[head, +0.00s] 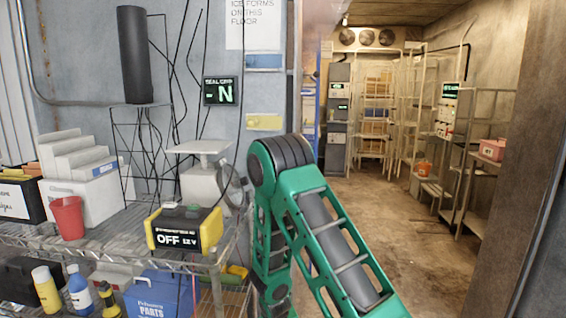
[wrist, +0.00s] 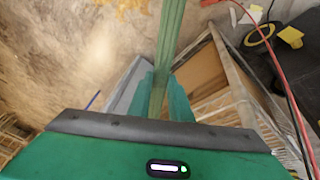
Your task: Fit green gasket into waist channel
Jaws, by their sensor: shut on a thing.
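In the wrist view, a long flat green strip, the green gasket (wrist: 172,32), runs from between my fingers to the top edge of the picture. My gripper (wrist: 161,90) is shut on it, with one green finger on each side. The strip's far end is out of view. In the head view my green arm stands in the middle foreground; my gripper and the gasket do not show there. I cannot make out the waist channel in either view.
A wire shelf (head: 110,258) at left holds a yellow-black box (head: 184,231) reading OFF, a red cup (head: 67,217) and a scale (head: 202,148). A doorway opens at right onto clear floor (head: 405,215). In the wrist view, a red cable (wrist: 278,60) runs along the right.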

